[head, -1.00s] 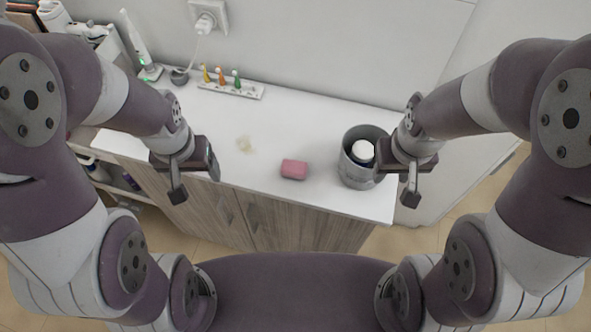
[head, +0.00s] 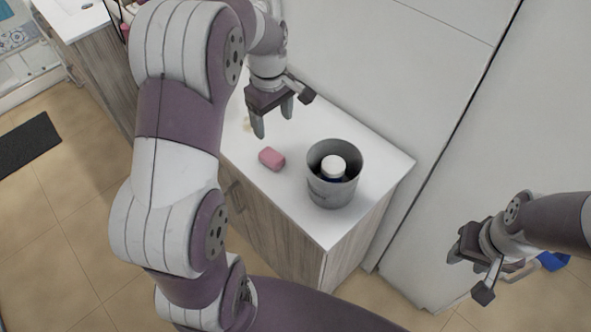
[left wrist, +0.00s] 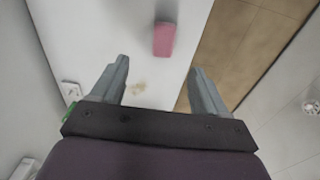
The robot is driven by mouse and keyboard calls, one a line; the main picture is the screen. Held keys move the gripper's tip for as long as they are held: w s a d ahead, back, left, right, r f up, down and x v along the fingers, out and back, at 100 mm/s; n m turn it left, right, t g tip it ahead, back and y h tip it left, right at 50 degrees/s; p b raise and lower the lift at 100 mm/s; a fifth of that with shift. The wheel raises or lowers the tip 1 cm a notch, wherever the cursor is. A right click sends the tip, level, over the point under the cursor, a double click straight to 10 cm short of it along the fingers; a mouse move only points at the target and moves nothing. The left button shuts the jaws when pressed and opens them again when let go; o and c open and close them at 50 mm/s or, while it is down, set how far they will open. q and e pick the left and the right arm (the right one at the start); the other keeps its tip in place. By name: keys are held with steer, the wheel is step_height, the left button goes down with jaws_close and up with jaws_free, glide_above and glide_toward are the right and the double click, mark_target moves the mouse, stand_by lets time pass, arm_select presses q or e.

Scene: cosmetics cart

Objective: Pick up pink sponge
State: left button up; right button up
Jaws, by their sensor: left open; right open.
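The pink sponge (head: 271,158) lies on the white cart top near its front edge, left of the grey bin. It also shows in the left wrist view (left wrist: 165,39), beyond my fingertips. My left gripper (head: 273,122) is open and empty, above the cart top and apart from the sponge, with its fingers pointing down. In the left wrist view my left gripper (left wrist: 158,75) has its two fingers spread wide with nothing between them. My right gripper (head: 468,272) is open and empty, off to the right of the cart and away from the sponge.
A grey cylindrical bin (head: 331,194) holding a white-lidded container (head: 333,167) stands right of the sponge. A pale smudge (left wrist: 137,88) is on the cart top. A white wall or panel stands behind. A dark mat (head: 24,143) lies on the tiled floor.

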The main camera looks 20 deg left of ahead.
arm_select(q)
glide_above(271, 155)
steer(key=shift+n, duration=0.4)
steer(key=f, duration=0.7)
steer(key=shift+d+f+p, duration=0.2)
steer(key=shift+f+p, duration=0.1)
steer(key=shift+p, duration=0.05)
steer(key=f, duration=0.3)
steer(key=f+p, duration=0.1)
steer(key=f, duration=0.1)
steer(key=shift+a+f, duration=0.15)
steer(key=shift+a, duration=0.1)
steer(key=shift+f, duration=0.2)
steer(key=shift+d, duration=0.15)
arm_select(e)
steer(key=shift+a+r, duration=0.7)
steer(key=shift+r, duration=0.35)
arm_select(q)
steer(key=c, duration=1)
